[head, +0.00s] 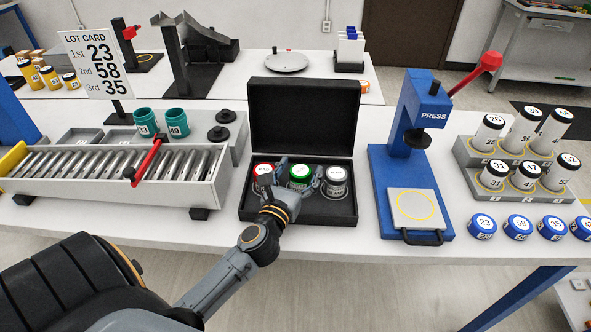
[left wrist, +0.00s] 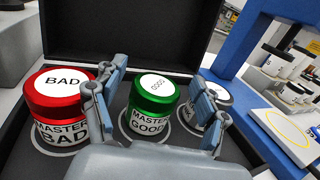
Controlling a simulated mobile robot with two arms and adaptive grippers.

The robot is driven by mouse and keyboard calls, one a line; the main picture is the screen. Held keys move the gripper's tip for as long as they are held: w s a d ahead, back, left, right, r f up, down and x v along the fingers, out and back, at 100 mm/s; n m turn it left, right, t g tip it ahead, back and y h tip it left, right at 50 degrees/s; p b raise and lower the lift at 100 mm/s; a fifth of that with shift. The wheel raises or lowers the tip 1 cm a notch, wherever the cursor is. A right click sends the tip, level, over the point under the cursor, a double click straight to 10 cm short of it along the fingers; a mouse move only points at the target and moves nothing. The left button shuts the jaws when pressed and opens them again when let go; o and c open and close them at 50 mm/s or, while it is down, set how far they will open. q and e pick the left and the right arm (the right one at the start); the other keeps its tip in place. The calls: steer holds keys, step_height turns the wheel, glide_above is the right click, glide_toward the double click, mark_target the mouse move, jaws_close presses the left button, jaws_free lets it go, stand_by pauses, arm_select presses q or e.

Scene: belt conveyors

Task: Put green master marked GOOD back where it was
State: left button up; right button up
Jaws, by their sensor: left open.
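The green master marked GOOD (head: 299,176) stands upright in the middle round place of the open black case (head: 318,211). It also shows in the left wrist view (left wrist: 152,104), between my open fingers and apart from them as far as I can see. My left gripper (head: 290,185) is open over the front of the case, with one finger on each side of the green master. The red master marked BAD (left wrist: 60,105) stands to its left in the case. A silver-grey master (head: 336,178) stands to its right, partly hidden by a finger in the left wrist view. My right gripper is out of view.
A blue press (head: 411,140) stands right of the case. A roller conveyor (head: 110,180) with a red lever is on the left. White cylinders on a grey stepped rack (head: 515,165) and several blue caps (head: 517,228) are at the right. The case lid (head: 303,118) stands open behind.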

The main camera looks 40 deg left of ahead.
arm_select(q)
steer(key=shift+d+f+p, duration=0.1)
steer(key=shift+f+p, duration=0.1)
steer(key=shift+p, duration=0.1)
steer(key=b+v, duration=0.1)
steer(key=v, duration=0.4)
steer(key=b+v, duration=0.2)
steer(key=v, duration=0.4)
steer(key=shift+r, duration=0.2)
steer(key=shift+s+r, duration=0.2)
steer(key=shift+s, duration=0.3)
